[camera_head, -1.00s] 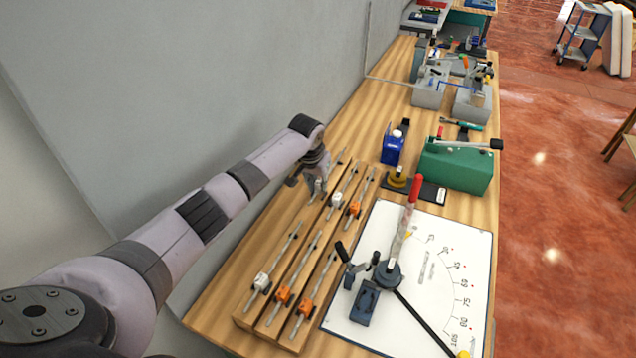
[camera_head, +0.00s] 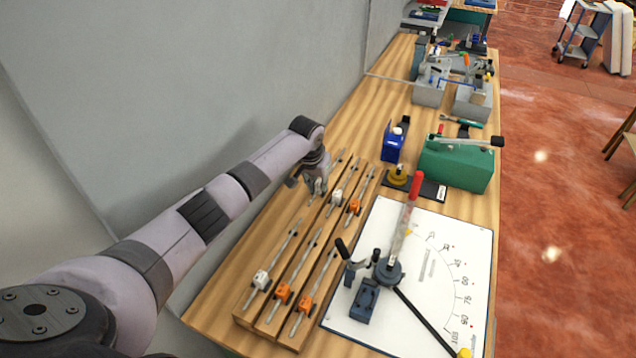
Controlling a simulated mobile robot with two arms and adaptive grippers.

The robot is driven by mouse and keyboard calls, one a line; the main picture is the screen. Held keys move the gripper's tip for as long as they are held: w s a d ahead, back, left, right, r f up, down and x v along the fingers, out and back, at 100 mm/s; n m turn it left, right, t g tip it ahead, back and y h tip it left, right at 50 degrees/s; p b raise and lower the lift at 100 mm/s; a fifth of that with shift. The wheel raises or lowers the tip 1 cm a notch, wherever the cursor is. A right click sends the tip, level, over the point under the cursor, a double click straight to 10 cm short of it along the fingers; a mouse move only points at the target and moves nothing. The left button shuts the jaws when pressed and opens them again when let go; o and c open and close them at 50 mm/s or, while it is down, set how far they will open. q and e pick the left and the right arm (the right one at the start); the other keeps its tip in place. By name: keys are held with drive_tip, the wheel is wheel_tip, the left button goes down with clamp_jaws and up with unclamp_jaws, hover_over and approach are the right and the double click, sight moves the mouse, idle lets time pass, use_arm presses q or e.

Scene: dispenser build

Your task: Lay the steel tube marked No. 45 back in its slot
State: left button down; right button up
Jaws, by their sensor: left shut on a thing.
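Several steel tubes with white or orange tags lie in the slots of a wooden rack (camera_head: 243,318) on the bench. Among them are a white-tagged tube (camera_head: 262,277) at the near left and an orange-tagged tube (camera_head: 283,293) beside it. My left gripper (camera_head: 318,190) is at the far left end of the rack, pointing down and shut on a thin steel tube (camera_head: 338,162). That tube is mostly hidden by the gripper. I cannot read the number on any tag, and I cannot tell whether the held tube touches its slot. My right gripper is not in view.
A white angle board (camera_head: 450,240) with a red-handled bender (camera_head: 390,270) lies right of the rack. A grey wall (camera_head: 200,90) runs close along the left side of the bench.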

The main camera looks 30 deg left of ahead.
use_arm(q)
drive_tip(key=shift+f, duration=0.25)
drive_tip(key=c, duration=1.4)
unclamp_jaws()
drive_tip(key=shift+o, duration=0.3)
drive_tip(key=shift+r, duration=0.15)
drive_tip(key=shift+r, duration=0.2)
drive_tip(key=shift+r+p, duration=2.15)
drive_tip(key=shift+p, duration=0.2)
drive_tip(key=shift+r, duration=1)
